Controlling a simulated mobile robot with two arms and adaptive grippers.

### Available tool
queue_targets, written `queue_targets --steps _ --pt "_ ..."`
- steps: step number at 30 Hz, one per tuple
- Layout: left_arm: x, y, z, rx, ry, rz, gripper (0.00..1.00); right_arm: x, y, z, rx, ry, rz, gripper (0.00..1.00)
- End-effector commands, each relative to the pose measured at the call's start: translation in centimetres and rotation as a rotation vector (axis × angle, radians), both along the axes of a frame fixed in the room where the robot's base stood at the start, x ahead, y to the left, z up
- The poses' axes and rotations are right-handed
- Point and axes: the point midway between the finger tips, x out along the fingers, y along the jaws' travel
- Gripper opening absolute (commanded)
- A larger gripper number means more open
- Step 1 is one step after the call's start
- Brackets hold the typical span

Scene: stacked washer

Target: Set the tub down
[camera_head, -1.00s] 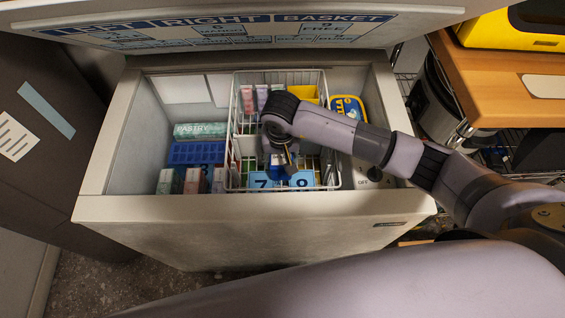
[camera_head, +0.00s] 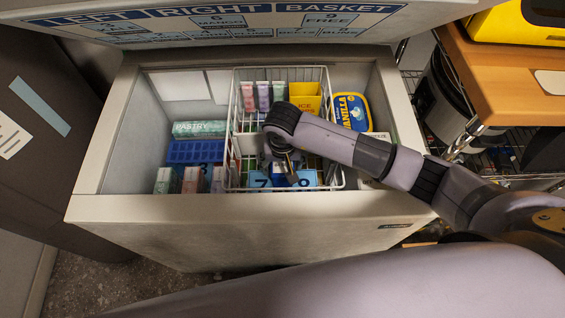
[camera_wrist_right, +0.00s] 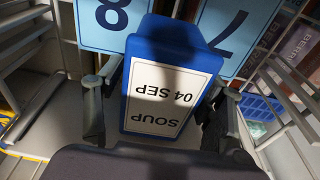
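The tub is blue with a white label reading "SOUP 04 SEP" (camera_wrist_right: 165,95). In the right wrist view it fills the space between the fingers of my right gripper (camera_wrist_right: 160,95), its label upside down. In the head view my right gripper (camera_head: 288,170) points down into the white wire basket (camera_head: 238,130), with a bit of the tub's blue showing under it. The gripper is shut on the tub, one finger at each side. Light blue cards "7" (camera_head: 262,182) and "8" (camera_head: 304,180) hang at the basket's front. The tub's underside is hidden. My left gripper is not in view.
The basket sits in an open chest freezer (camera_head: 120,140). Slim cartons (camera_head: 263,96) and a yellow ice box (camera_head: 305,95) stand at its back. A vanilla tub (camera_head: 352,110) is to the right; a pastry box (camera_head: 200,129) and blue tray (camera_head: 195,152) are to the left.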

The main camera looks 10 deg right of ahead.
Motion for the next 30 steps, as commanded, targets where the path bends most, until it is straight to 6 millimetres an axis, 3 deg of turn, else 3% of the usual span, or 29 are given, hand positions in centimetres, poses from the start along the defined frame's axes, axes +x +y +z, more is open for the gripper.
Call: queue_targets --steps 9,14,24,30 --pt "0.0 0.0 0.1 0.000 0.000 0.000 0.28 0.0 0.0 0.1 0.001 0.000 0.000 0.68" --pt "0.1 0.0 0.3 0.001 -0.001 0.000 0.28 0.1 0.1 1.2 0.002 -0.004 0.001 0.68" --pt "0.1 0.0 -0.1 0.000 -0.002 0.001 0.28 -0.7 0.2 8.2 0.001 -0.006 0.002 0.68" --pt "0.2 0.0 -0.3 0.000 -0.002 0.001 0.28 -1.2 0.3 11.2 0.001 -0.002 0.000 0.68"
